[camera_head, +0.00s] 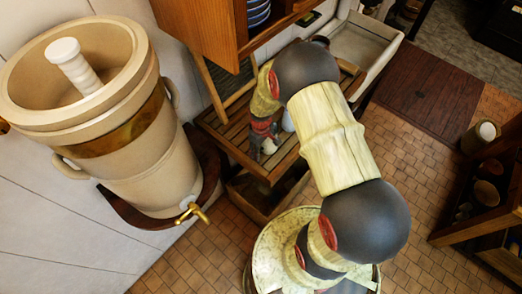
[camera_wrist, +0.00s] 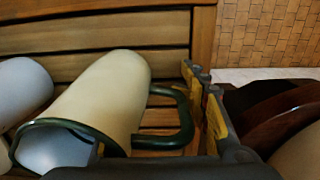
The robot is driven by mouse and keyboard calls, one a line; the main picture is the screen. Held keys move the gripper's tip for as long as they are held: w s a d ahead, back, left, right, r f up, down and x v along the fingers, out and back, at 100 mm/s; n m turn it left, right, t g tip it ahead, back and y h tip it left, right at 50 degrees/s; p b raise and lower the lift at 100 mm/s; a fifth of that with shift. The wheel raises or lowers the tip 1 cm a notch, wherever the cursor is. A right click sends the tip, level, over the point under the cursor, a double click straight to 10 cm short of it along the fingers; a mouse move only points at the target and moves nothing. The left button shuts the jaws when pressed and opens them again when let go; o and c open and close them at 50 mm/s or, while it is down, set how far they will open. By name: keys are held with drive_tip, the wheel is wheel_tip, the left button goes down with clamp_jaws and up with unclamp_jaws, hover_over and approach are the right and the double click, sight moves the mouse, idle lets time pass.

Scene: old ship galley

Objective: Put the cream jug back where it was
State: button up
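The cream jug (camera_wrist: 112,88) has a cream body, a dark green rim and a dark green handle. In the wrist view it is over a slatted wooden surface (camera_wrist: 80,32), its mouth toward the lower left. My gripper (camera_wrist: 204,100) is right beside the handle, its two yellow-padded fingers close together. I cannot tell whether the handle is between them or whether the jug rests on the slats. In the head view my gripper (camera_head: 266,146) is low over the slatted wooden counter (camera_head: 228,130); I cannot clearly make out the jug there.
A large stoneware crock (camera_head: 130,150) with a brass tap is left of the counter. A wooden cabinet (camera_head: 205,25) hangs above; a pale sink (camera_head: 365,45) lies behind. Tiled floor (camera_head: 215,250) is open in front.

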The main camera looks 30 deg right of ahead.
drive_tip(key=shift+o, duration=0.5)
drive_tip(key=shift+r, duration=0.15)
drive_tip(key=shift+w+r, duration=0.1)
drive_tip(key=shift+r, duration=0.2)
wheel_tip(320, 180, up, 11)
drive_tip(key=shift+f+b, duration=0.1)
drive_tip(key=shift+b, duration=0.85)
drive_tip(key=shift+t, duration=0.3)
drive_tip(key=r, duration=0.4)
drive_tip(key=a+r, duration=0.1)
drive_tip(key=r, duration=0.1)
drive_tip(key=s+a+r+m+t, duration=0.1)
drive_tip(key=s+a+r+t, duration=0.15)
drive_tip(key=r, duration=0.85)
drive_tip(key=s+a+r+m+t, duration=0.1)
drive_tip(key=s+a+r, duration=0.2)
drive_tip(key=s+r, duration=0.3)
drive_tip(key=s+a+r+m+t, duration=0.1)
drive_tip(key=s+a+r+m, duration=0.1)
drive_tip(key=s+r, duration=0.5)
drive_tip(key=s+a, duration=0.1)
drive_tip(key=s, duration=0.2)
drive_tip(key=shift+t, duration=0.25)
